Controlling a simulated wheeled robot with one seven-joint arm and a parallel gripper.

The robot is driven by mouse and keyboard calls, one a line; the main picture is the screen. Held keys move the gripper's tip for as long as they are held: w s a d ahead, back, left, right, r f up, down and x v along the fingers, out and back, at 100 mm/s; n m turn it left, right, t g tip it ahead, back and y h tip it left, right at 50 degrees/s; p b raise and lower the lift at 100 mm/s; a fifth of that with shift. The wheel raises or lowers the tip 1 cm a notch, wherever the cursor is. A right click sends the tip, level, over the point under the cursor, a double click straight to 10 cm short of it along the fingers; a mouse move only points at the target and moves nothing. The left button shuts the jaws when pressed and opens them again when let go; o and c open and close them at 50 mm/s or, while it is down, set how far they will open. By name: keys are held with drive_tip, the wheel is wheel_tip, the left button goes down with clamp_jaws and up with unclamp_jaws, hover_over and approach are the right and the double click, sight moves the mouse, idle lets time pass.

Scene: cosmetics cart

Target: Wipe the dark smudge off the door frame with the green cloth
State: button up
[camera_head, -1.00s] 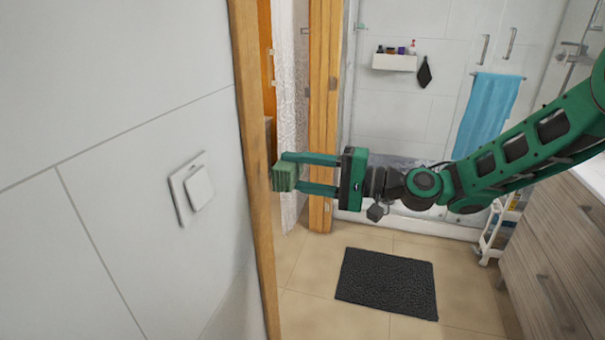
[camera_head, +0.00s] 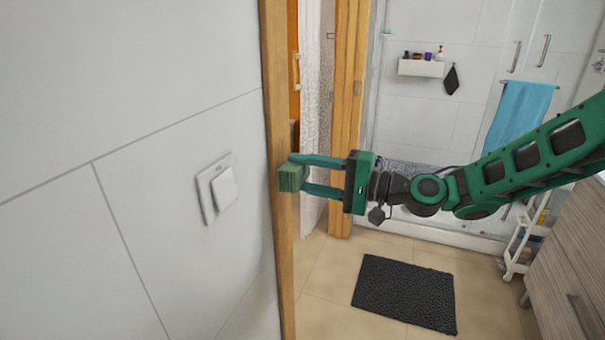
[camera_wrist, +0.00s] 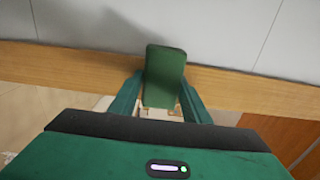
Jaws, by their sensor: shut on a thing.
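The green cloth (camera_head: 292,179) is a small folded block at the wooden door frame (camera_head: 284,265). My gripper (camera_head: 301,176) is shut on the cloth, reaching in from the right. In the head view the cloth overlaps the edge of the frame. In the wrist view the cloth (camera_wrist: 164,72) stands up between the two fingers, in front of the door frame (camera_wrist: 245,92). I cannot tell for sure whether it touches the wood. I cannot make out the dark smudge; the cloth may hide it. A soft shadow falls on the wall and frame in the wrist view.
A light switch (camera_head: 217,188) sits on the white wall left of the frame. The doorway's other wooden post (camera_head: 346,100) stands behind. A dark mat (camera_head: 405,292) lies on the tiled floor. A wooden cabinet (camera_head: 575,255) and a white cart (camera_head: 520,245) stand at right.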

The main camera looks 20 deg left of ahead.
drive_tip(key=shift+w+a, duration=0.1)
drive_tip(key=shift+a, duration=0.95)
idle(0.4)
drive_tip(key=shift+w+d, duration=0.2)
drive_tip(key=shift+w, duration=0.8)
drive_tip(key=shift+w, duration=0.15)
